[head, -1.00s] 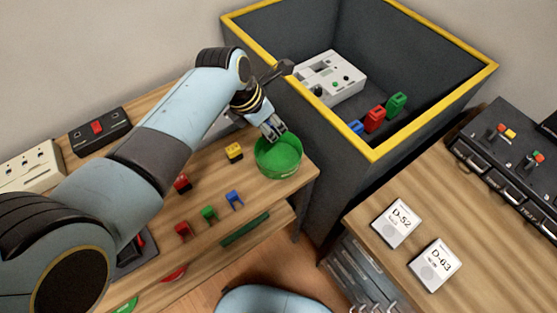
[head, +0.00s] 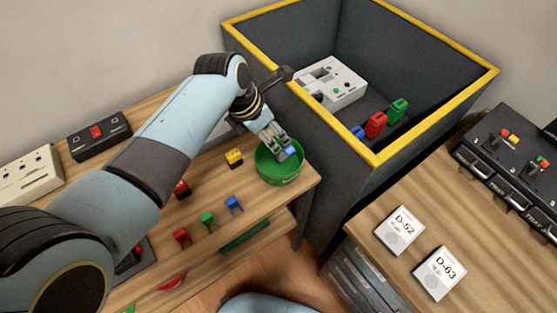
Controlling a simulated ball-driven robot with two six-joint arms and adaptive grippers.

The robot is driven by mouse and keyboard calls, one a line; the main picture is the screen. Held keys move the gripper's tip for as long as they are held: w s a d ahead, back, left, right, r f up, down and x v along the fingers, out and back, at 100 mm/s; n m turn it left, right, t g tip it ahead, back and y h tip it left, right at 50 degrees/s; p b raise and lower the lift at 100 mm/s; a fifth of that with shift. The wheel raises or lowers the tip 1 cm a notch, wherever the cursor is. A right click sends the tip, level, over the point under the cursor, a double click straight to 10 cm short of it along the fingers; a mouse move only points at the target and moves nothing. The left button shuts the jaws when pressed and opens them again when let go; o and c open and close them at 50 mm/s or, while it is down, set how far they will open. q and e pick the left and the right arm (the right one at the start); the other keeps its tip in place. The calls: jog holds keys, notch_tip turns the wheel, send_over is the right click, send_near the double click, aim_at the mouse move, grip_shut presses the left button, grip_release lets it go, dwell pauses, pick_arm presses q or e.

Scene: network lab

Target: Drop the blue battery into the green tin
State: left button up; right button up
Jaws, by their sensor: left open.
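The green tin (head: 283,174) stands open on the wooden table near its right end. My left gripper (head: 281,148) reaches down over the tin from above left, with its jaws open. The blue battery (head: 288,153) shows just at the fingertips, within the outline of the tin's mouth. The fingers cover part of it, and I cannot tell whether it rests on the tin's bottom or still touches a finger. My right gripper is not in view.
A yellow block (head: 234,157) sits left of the tin. Red (head: 181,237), green (head: 208,221) and blue (head: 234,204) clips line the table's front edge. A deep grey bin with a yellow rim (head: 374,158) stands close on the right, holding a white device (head: 333,82).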

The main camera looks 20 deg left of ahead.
pick_arm(q)
jog(key=v, duration=1.1)
jog(key=shift+s+r, duration=0.15)
